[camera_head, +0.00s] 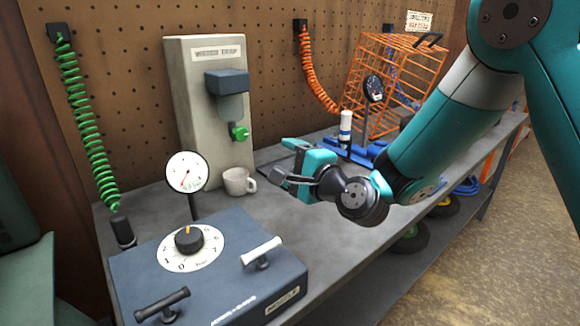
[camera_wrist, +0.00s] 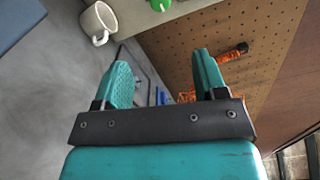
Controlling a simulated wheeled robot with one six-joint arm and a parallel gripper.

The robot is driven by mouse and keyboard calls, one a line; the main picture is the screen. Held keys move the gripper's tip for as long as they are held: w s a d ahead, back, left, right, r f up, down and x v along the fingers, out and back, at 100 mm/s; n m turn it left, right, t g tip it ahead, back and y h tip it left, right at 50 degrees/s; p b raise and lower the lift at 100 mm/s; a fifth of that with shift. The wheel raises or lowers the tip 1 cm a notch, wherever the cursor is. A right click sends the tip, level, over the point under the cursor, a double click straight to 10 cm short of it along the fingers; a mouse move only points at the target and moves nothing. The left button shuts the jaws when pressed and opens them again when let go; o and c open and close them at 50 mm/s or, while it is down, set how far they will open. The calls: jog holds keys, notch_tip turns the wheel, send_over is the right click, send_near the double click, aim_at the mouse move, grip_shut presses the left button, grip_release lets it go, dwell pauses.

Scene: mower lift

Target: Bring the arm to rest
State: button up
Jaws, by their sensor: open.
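My gripper (camera_head: 290,160) is held out over the workbench (camera_head: 290,222), its fingers pointing left in the head view. In the wrist view my gripper (camera_wrist: 163,80) is open, with two teal fingers apart and nothing between them. The arm reaches in from the upper right with its elbow bent. A cream mug (camera_head: 238,182) stands on the bench to the left of the gripper, apart from it. The mug also shows in the wrist view (camera_wrist: 98,22) at the upper left.
A blue control box (camera_head: 215,265) with a dial stands at the front left. A gauge (camera_head: 187,171) rises behind it. A tall beige dispenser (camera_head: 212,100) stands against the pegboard. An orange wire cage (camera_head: 400,75) and a blue stand (camera_head: 350,150) are behind my arm.

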jog(key=s+r+n+g+p, duration=0.2)
jog(key=s+r+n+g, duration=0.15)
jog(key=s+n, duration=0.25)
jog(key=s+r+n+g+p, duration=0.3)
jog(key=s+n+g, duration=0.2)
jog(key=s, duration=0.2)
jog(key=s+d+r+n+g+h+p, duration=0.1)
jog(key=s+d+n+g+h, duration=0.2)
jog(key=s, duration=0.6)
jog(key=s+d+r+n+g+h+p, duration=0.1)
jog(key=s+d+n+g+h+p, duration=0.1)
jog(key=s+d+n, duration=0.4)
jog(key=s+d+g, duration=0.1)
jog(key=s, duration=0.2)
jog(key=shift+r+n+h, duration=0.25)
jog(key=shift+n+h, duration=0.15)
